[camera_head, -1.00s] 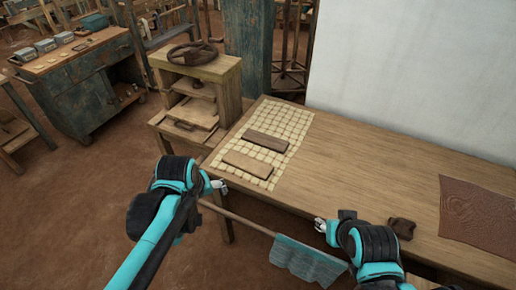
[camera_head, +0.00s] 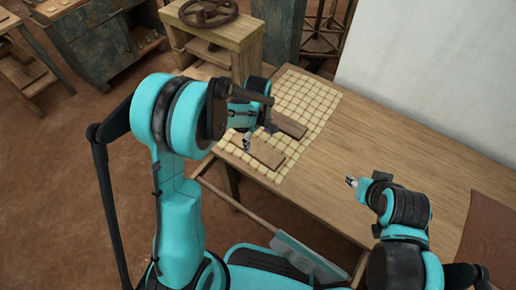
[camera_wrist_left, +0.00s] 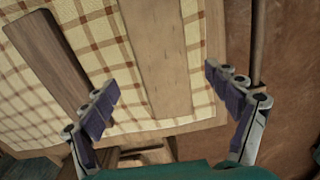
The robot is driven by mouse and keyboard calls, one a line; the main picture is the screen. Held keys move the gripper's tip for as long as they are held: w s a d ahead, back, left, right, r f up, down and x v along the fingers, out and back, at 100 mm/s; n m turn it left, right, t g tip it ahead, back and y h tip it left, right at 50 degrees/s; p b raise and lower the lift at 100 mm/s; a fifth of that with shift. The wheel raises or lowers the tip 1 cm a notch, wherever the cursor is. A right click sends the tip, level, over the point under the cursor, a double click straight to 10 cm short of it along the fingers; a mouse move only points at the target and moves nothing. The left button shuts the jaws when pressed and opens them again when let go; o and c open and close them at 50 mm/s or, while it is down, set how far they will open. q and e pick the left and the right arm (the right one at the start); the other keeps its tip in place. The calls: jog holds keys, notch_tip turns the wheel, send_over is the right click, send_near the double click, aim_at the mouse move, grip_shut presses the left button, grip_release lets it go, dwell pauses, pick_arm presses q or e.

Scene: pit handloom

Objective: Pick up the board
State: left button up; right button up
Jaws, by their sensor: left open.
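Two flat wooden boards lie on a checkered cloth (camera_head: 308,95) at the left end of the table. The lighter board (camera_head: 262,153) is nearer the table's front edge; the darker board (camera_head: 291,125) lies behind it. My left gripper (camera_head: 257,136) is open and empty over the cloth, by the boards. In the left wrist view the lighter board (camera_wrist_left: 164,45) runs between the spread fingers, and the darker board (camera_wrist_left: 45,62) is at the left. I see no contact with either board. My right gripper (camera_head: 351,182) is over the table's front part; its finger opening is too small to judge.
The wooden table (camera_head: 400,150) has bare room right of the cloth. A brown sheet (camera_head: 490,240) lies at its right. A wooden stand (camera_head: 235,42) with a dark wheel (camera_head: 209,11) stands behind left. A pole with a grey-blue piece (camera_head: 305,256) is below the front edge.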

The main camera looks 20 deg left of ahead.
aim_at(257, 148)
pick_arm(q)
notch_tip(257, 148, down, 5)
jog(key=shift+s+a+r+b, duration=0.1)
jog(key=shift+s+r+b, duration=0.05)
jog(key=shift+b, duration=0.9)
jog(key=shift+r, duration=0.1)
jog(key=c, duration=1.3)
jog(key=shift+c, duration=0.2)
